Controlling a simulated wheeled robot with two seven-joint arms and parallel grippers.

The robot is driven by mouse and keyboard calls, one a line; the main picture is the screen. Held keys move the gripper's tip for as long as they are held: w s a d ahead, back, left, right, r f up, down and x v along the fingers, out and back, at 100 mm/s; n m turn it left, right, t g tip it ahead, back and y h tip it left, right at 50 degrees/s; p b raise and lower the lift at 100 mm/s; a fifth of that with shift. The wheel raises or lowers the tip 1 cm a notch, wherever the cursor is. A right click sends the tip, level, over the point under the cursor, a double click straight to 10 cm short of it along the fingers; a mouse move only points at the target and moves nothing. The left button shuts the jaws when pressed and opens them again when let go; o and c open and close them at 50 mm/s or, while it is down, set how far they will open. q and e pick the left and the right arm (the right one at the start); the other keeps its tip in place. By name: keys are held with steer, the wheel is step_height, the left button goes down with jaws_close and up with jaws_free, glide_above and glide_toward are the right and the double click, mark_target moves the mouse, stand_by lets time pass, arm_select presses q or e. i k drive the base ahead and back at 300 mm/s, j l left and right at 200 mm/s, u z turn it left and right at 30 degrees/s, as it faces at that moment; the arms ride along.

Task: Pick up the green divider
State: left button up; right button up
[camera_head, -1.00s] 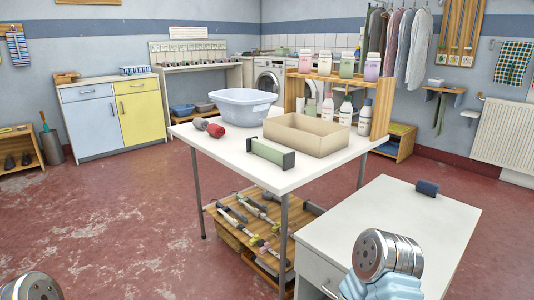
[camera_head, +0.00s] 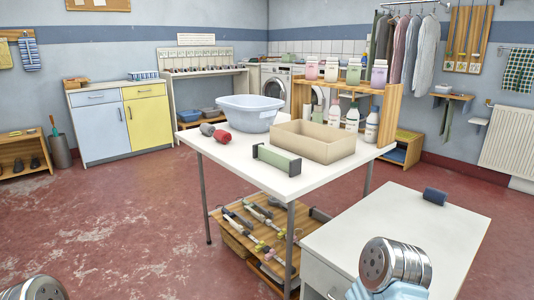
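The green divider (camera_head: 279,160) is a pale green bar with dark end plates. It lies on the white table (camera_head: 221,161), near its front edge and in front of the beige box (camera_head: 348,147). Metal parts of my arms show at the bottom left corner and at the bottom right. Neither gripper's fingers are in view. Nothing of mine is touching the divider.
A light blue basin (camera_head: 249,117) and a red and grey roll (camera_head: 215,132) stand behind the divider. White bottles (camera_head: 371,125) and a wooden shelf (camera_head: 386,108) are at the right. A lower white cabinet (camera_head: 404,225) stands front right. Red floor is open at left.

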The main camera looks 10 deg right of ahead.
mark_target(292, 166)
steer(key=z, duration=0.35)
steer(key=i+j+z, duration=0.15)
steer(key=z, duration=0.25)
steer(key=i+j+z, duration=0.15)
steer(key=z, duration=0.25)
steer(key=j+z, duration=0.4)
steer(key=i+j+z, duration=0.1)
steer(key=j, duration=0.55)
steer(key=i+j+z, duration=0.15)
steer(key=j, duration=0.5)
steer(key=i+j+z, duration=0.1)
steer(key=j, duration=0.6)
steer(key=i+j+z, duration=0.1)
steer(key=j, duration=0.55)
